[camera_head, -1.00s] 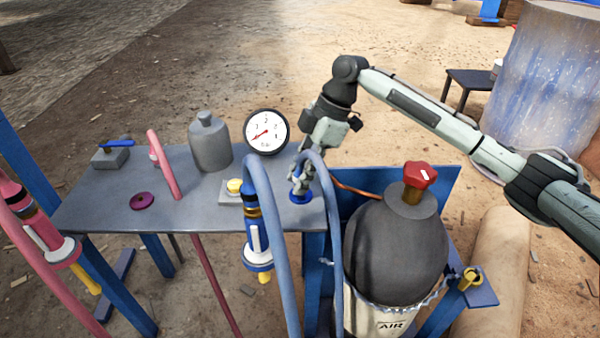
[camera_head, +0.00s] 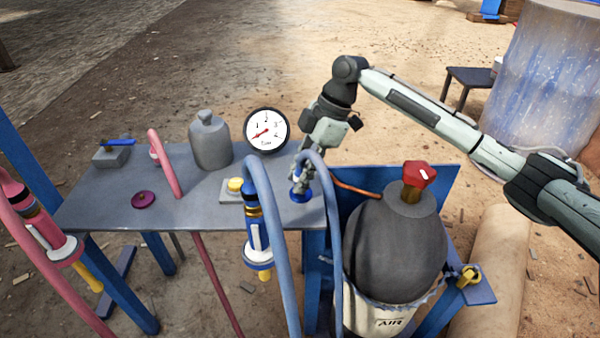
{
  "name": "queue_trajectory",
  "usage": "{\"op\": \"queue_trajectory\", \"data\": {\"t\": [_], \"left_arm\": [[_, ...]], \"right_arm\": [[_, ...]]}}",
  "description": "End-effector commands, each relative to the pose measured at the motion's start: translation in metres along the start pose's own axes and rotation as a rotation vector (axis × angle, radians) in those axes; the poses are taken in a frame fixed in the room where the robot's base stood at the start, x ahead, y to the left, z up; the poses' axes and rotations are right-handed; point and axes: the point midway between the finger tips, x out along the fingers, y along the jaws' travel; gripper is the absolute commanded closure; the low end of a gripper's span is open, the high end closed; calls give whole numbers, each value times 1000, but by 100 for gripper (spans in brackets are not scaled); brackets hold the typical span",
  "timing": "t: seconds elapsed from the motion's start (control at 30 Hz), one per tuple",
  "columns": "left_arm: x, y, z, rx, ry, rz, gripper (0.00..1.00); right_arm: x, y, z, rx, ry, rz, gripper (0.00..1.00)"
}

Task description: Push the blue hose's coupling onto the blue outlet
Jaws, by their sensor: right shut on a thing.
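The blue outlet (camera_head: 301,196) shows as a blue ring on the right end of the grey bench top. My right gripper (camera_head: 300,181) points down just above it, shut on the end of the blue hose (camera_head: 333,215). The coupling there is mostly hidden by the fingers and the hose. It is right over the outlet, but I cannot tell whether it is seated. The hose arches up from the gripper and then down past the bench's front edge. My left gripper is not in view.
Another blue hose (camera_head: 279,250) with a blue-and-white coupling (camera_head: 257,240) hangs at the bench front. A gauge (camera_head: 267,130), grey bottle (camera_head: 210,141) and yellow button (camera_head: 235,185) stand nearby. A dark air tank (camera_head: 395,250) with a red knob (camera_head: 420,174) is on the right.

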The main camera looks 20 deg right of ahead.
Motion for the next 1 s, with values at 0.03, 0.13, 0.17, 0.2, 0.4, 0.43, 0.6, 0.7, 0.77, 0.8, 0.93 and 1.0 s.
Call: {"op": "queue_trajectory", "data": {"t": [0.03, 0.13, 0.17, 0.2, 0.4, 0.43, 0.6, 0.7, 0.77, 0.8, 0.93, 1.0], "left_arm": [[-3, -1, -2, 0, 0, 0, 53], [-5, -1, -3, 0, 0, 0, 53], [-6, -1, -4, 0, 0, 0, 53], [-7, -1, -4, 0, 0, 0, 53], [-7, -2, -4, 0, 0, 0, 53], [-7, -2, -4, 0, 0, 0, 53], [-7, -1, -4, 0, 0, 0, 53], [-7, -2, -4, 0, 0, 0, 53], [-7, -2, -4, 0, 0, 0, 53], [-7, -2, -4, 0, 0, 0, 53], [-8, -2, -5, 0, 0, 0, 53], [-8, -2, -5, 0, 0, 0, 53]], "right_arm": [[-2, 0, -1, 0, 1, 0, 100], [-1, 0, -1, 0, 1, -1, 100], [-1, 0, -1, 0, 1, -1, 100], [-1, 0, -1, 0, 1, 0, 100], [0, 0, 0, -1, 1, 0, 100], [0, 0, 0, -1, 1, 1, 100], [0, 0, 0, -1, 1, 1, 100], [0, 0, 0, 0, 1, 1, 100], [0, 0, 0, 0, 1, 1, 100], [0, 0, 0, -1, 1, 1, 100], [0, 0, 0, 0, 1, 1, 100], [-1, 0, 0, 0, 1, 1, 100]]}}
